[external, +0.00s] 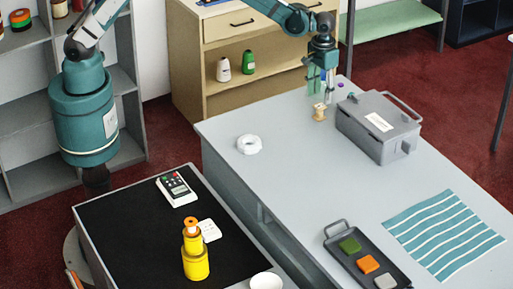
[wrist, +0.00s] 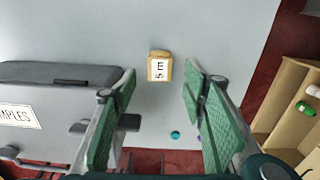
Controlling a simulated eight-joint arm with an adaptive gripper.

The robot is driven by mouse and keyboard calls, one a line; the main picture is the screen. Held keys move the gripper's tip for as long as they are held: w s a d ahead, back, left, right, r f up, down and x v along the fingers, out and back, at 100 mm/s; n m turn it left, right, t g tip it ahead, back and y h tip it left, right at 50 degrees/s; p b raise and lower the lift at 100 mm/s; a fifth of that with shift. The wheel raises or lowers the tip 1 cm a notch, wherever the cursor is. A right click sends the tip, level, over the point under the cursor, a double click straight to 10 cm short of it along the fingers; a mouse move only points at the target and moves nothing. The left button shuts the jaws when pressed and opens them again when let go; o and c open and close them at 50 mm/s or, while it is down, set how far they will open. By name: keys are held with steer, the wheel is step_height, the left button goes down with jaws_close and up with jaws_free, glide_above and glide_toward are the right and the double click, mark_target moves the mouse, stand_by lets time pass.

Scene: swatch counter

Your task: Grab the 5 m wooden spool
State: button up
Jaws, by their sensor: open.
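The wooden spool (wrist: 159,67) is small and tan, with a white label reading "5 m" in the wrist view. It stands on the grey table near its far end, and also shows in the external view (external: 319,112). My gripper (external: 322,84) is above the table close to the spool. In the wrist view my gripper (wrist: 160,92) has its two green fingers spread wide, with nothing between them. The spool lies beyond the fingertips, roughly in line with the gap. I cannot tell how high the gripper is above it.
A grey case (external: 378,126) labelled "SAMPLES" (wrist: 60,100) sits close beside the spool. A white ring (external: 249,144), a dark tray (external: 366,262) with coloured squares and a striped cloth (external: 443,235) lie on the table. Small blue and purple dots lie near the spool.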

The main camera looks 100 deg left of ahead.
mark_target(320, 106)
steer(key=shift+f, duration=0.1)
steer(key=shift+f, duration=1.2)
steer(key=shift+f, duration=0.1)
steer(key=shift+f+p, duration=0.45)
steer(key=shift+f, duration=2.1)
steer(key=c, duration=1)
